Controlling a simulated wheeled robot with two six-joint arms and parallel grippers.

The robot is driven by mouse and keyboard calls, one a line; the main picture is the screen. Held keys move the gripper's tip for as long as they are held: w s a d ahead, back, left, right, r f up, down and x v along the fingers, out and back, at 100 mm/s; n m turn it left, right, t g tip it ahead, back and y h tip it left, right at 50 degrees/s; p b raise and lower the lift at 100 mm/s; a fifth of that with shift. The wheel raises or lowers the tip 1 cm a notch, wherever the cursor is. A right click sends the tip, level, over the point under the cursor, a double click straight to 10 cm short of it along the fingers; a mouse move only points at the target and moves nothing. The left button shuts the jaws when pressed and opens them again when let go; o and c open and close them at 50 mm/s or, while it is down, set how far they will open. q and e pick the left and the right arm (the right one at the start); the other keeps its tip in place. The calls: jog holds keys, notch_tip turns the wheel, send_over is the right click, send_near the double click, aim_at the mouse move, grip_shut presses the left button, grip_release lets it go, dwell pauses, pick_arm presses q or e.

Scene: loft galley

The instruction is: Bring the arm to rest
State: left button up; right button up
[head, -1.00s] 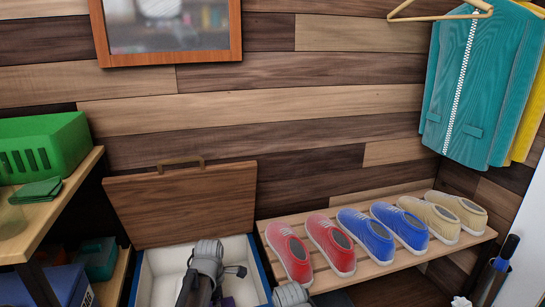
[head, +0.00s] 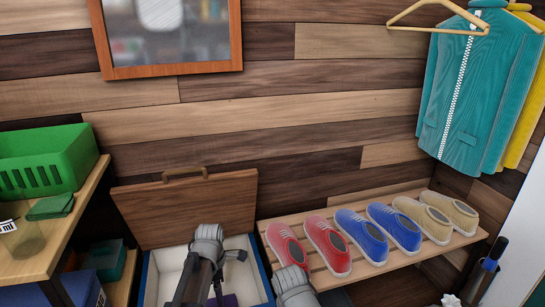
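Parts of my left arm (head: 207,245) rise at the bottom of the head view, a grey rounded joint with dark links below it, in front of an open white-lined box. A grey joint of my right arm (head: 292,283) shows at the bottom edge, beside the red shoes. Neither gripper's fingertips can be seen. I see nothing held by either arm.
The box (head: 258,262) has its wooden lid (head: 185,208) raised against the wall. A slatted rack (head: 330,275) holds red, blue and tan shoes. A shelf (head: 65,235) with a green basket (head: 45,160) stands left. Jackets (head: 470,100) hang right.

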pick_arm(q)
notch_tip(320, 180, up, 5)
jog(key=p, duration=0.4)
notch_tip(320, 180, down, 13)
jog(key=b, duration=1.2)
jog(key=shift+r+b, duration=0.2)
jog(key=shift+b, duration=0.1)
notch_tip(320, 180, up, 12)
jog(key=p, duration=1.2)
jog(key=shift+f, duration=0.1)
